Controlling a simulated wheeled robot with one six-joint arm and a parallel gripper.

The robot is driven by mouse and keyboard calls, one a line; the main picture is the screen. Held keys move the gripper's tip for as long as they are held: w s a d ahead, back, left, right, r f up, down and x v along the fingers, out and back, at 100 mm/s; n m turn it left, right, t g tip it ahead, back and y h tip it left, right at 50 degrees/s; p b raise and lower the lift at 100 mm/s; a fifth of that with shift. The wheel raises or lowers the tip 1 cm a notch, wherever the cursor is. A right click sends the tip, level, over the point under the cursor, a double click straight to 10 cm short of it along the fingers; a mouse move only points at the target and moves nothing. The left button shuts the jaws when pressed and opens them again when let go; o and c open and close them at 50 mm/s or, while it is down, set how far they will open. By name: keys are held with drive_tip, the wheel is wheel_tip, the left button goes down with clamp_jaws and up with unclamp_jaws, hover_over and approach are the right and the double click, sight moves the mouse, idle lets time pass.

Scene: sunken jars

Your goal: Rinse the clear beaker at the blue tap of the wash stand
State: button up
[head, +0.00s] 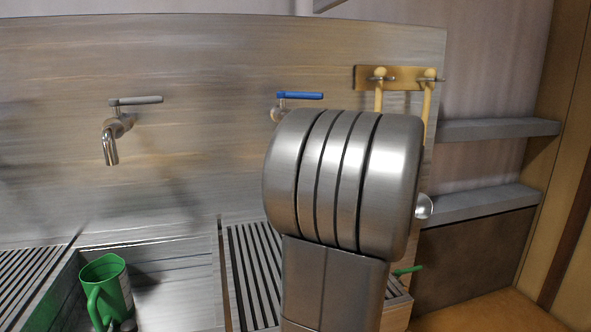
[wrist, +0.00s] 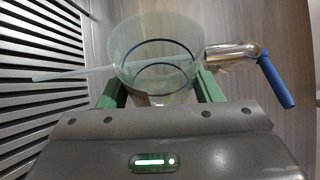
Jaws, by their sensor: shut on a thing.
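The clear beaker (wrist: 156,45) is between the two green fingers of my gripper (wrist: 160,92), which is shut on it. Its round rim faces the upper part of the wrist view. The blue tap's metal body (wrist: 228,56) and blue lever (wrist: 277,82) are just right of the beaker there. A pale translucent streak (wrist: 75,74) runs from beside the tap across the beaker to the left; I cannot tell whether it is water or a rod. In the head view the blue tap (head: 299,95) shows its lever, but my arm hides its spout, the beaker and my gripper.
A grey-levered tap (head: 112,130) is on the wash stand's back panel (head: 200,70) at left. A green jug (head: 106,287) stands in the basin below. A slatted rack (head: 252,270) lies beside the basin. Wooden-handled tools hang from a rail (head: 404,77). Shelves (head: 497,128) are at right.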

drive_tip(key=m+g+p, duration=0.1)
drive_tip(key=m+p, duration=0.1)
drive_tip(key=p, duration=0.2)
drive_tip(key=f+m+p, duration=0.1)
drive_tip(key=m+p, duration=0.1)
drive_tip(key=p, duration=0.2)
drive_tip(key=s+f+m+g+h+p, duration=0.1)
drive_tip(key=p, duration=0.3)
drive_tip(key=shift+a+f+m+g+p, duration=0.1)
drive_tip(key=shift+a+m+g+p, duration=0.1)
drive_tip(key=shift+m+g+p, duration=0.15)
drive_tip(key=shift+f+m+g+p, duration=0.3)
drive_tip(key=shift+m+p, duration=0.15)
drive_tip(key=shift+p, duration=0.4)
drive_tip(key=shift+s+f, duration=0.1)
drive_tip(key=shift+f, duration=0.25)
drive_tip(key=shift+r+p, duration=0.25)
drive_tip(key=shift+p, duration=1)
drive_tip(key=p, duration=0.5)
drive_tip(key=shift+p, duration=0.4)
drive_tip(key=shift+s+f, duration=0.15)
drive_tip(key=s+d+b, duration=0.2)
drive_tip(key=s+d, duration=0.1)
drive_tip(key=s, duration=0.6)
